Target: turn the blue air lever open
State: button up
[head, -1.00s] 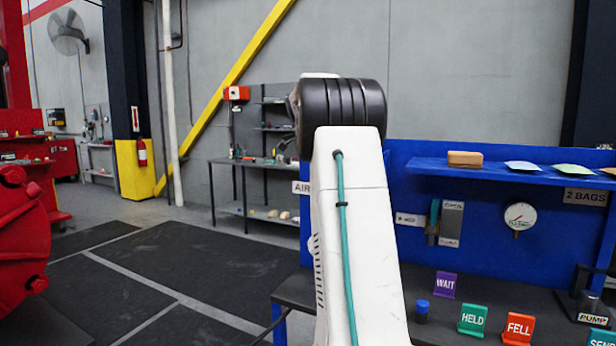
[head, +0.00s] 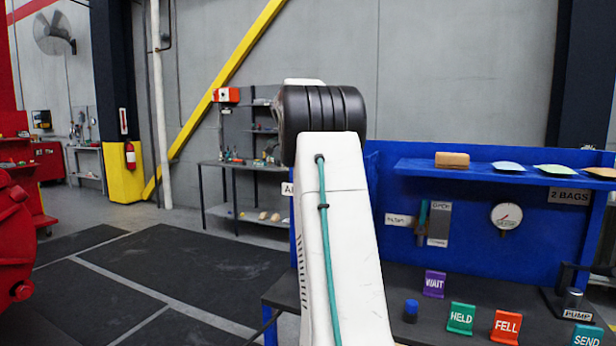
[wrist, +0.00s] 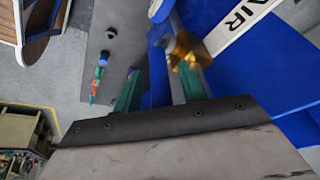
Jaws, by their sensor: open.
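In the wrist view, the two green fingers of my gripper (wrist: 161,80) stand apart, one on each side of a blue bar that looks like the air lever (wrist: 158,72). I cannot tell whether either finger touches it. A brass fitting (wrist: 184,52) sits close to the right finger. A white sign (wrist: 240,20) reading AIR is just beyond it, on the blue panel. In the head view, my arm hides the lever and my gripper; only the edge of the AIR sign (head: 287,188) shows.
A dark bench (head: 470,300) with a blue backboard (head: 470,235) stands at right. It carries tags reading WAIT (head: 434,284), HELD (head: 461,318) and FELL (head: 506,326), and a pump (head: 572,300). A gauge (head: 506,217) hangs behind. Dark floor mats (head: 175,270) lie clear at left.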

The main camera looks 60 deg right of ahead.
jog(key=v, duration=0.7)
jog(key=shift+r, duration=0.35)
jog(key=shift+w+a, duration=0.1)
jog(key=shift+a, duration=0.05)
